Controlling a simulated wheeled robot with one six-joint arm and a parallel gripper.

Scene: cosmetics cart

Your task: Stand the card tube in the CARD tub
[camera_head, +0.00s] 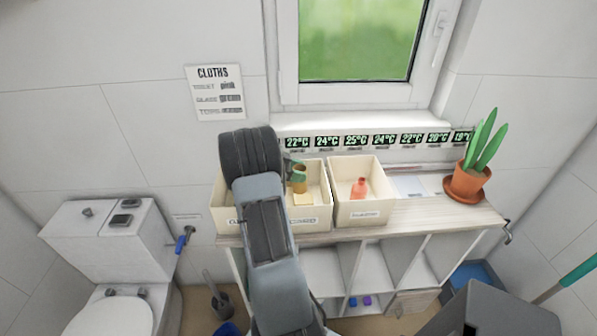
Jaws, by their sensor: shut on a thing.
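The card tube (300,182) is a brownish upright cylinder over the left part of the cream tubs, in the head view. My gripper (292,166), partly hidden behind my arm, is shut on its upper part. The tube appears inside or just above the middle cream tub (325,196), whose front label is too small to read surely. I cannot tell whether its lower end touches the tub's floor. A pale yellow block (303,199) shows just below the tube in the same tub. My arm covers much of the left cream tub (221,209).
The right tub (383,205) holds a pink-red bottle (359,188). A potted plant (467,183) stands at the shelf's right end, beside a white sheet (411,186). A window sill and a row of temperature displays (356,141) lie behind the tubs.

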